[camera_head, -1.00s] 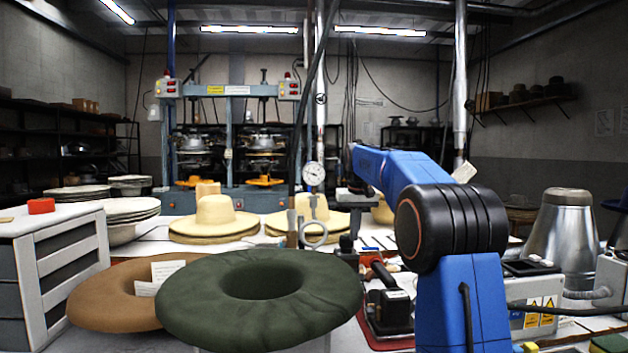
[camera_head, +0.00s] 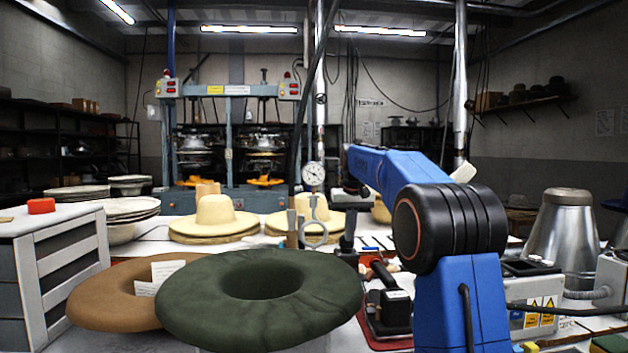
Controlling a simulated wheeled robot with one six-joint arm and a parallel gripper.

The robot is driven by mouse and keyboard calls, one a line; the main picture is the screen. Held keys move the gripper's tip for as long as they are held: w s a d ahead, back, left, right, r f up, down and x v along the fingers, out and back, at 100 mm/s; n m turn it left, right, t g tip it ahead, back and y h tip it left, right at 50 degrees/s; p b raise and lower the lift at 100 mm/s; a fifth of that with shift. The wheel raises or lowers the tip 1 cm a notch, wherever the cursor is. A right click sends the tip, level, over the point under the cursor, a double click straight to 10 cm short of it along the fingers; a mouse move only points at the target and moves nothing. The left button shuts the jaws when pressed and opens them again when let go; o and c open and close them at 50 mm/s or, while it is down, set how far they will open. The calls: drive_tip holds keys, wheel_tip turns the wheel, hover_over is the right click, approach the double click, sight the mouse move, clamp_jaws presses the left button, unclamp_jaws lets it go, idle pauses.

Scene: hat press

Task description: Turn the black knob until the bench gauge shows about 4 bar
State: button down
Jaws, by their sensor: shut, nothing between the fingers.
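The bench gauge (camera_head: 314,174) is a round white dial on a post behind the bench. Its needle is too small to read surely from here. A small black upright part, which looks like the black knob (camera_head: 346,244), stands on the bench below my wrist. My gripper (camera_head: 349,226) points down at it, dark against dark. It is shut and holds nothing. I cannot tell whether its fingertips touch the knob. My blue arm reaches in from the right and hides part of the bench.
A large green felt hat (camera_head: 259,325) and a brown one (camera_head: 110,296) fill the front left. Straw hats (camera_head: 213,215) stand behind them. A black-handled tool (camera_head: 390,308) lies on a red mat right of the green hat. A metal cone (camera_head: 565,237) stands at right.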

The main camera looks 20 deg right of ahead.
drive_tip(key=shift+w+a, duration=0.35)
drive_tip(key=shift+a, duration=0.4)
idle(0.3)
drive_tip(key=shift+s+a, duration=0.1)
drive_tip(key=shift+a, duration=0.05)
drive_tip(key=w+v, duration=0.1)
drive_tip(key=v, duration=0.4)
drive_tip(key=shift+r, duration=0.55)
drive_tip(key=shift+s, duration=0.15)
drive_tip(key=d+f, duration=0.3)
drive_tip(key=f, duration=0.3)
drive_tip(key=shift+s+d, duration=0.25)
drive_tip(key=shift+d, duration=0.1)
idle(0.5)
drive_tip(key=shift+w, duration=0.1)
idle(0.6)
drive_tip(key=shift+w+a, duration=0.1)
drive_tip(key=shift+a, duration=0.8)
